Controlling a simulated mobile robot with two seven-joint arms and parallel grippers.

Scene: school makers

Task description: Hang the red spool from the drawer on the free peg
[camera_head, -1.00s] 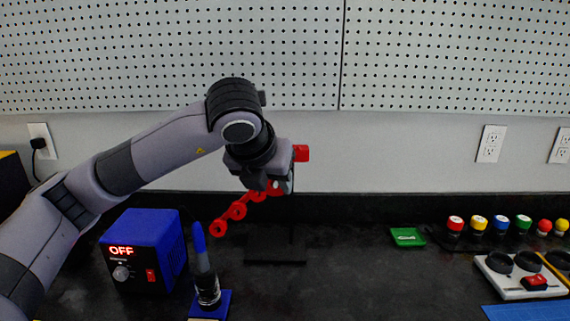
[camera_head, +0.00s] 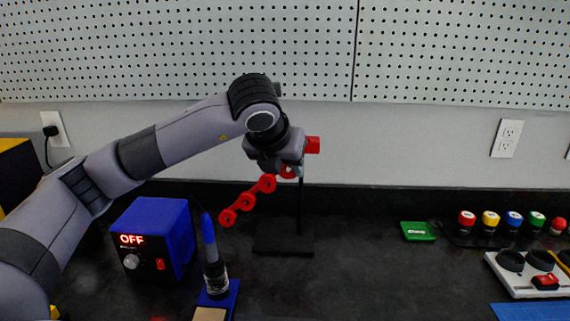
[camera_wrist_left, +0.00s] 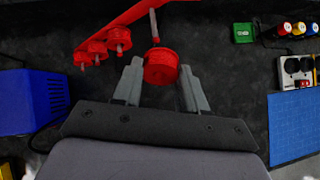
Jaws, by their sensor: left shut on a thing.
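My left gripper (camera_head: 288,170) is shut on the red spool (camera_wrist_left: 160,67), which sits between its two fingertips in the left wrist view. In the head view the gripper and wrist partly cover this spool. A slanted red rack bar (camera_wrist_left: 130,18) carries several red spools, such as one at its low end (camera_head: 228,217). A bare metal peg (camera_wrist_left: 154,24) sticks out from the bar, its tip close to the held spool's far edge. I cannot tell whether they touch. My right gripper and the drawer are not in view.
The rack stands on a black base (camera_head: 283,243). A blue soldering station (camera_head: 155,235) and an upright blue-handled iron (camera_head: 210,250) stand to its left. A green box (camera_head: 417,231) and several coloured-top jars (camera_head: 490,220) are at right. The counter between is clear.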

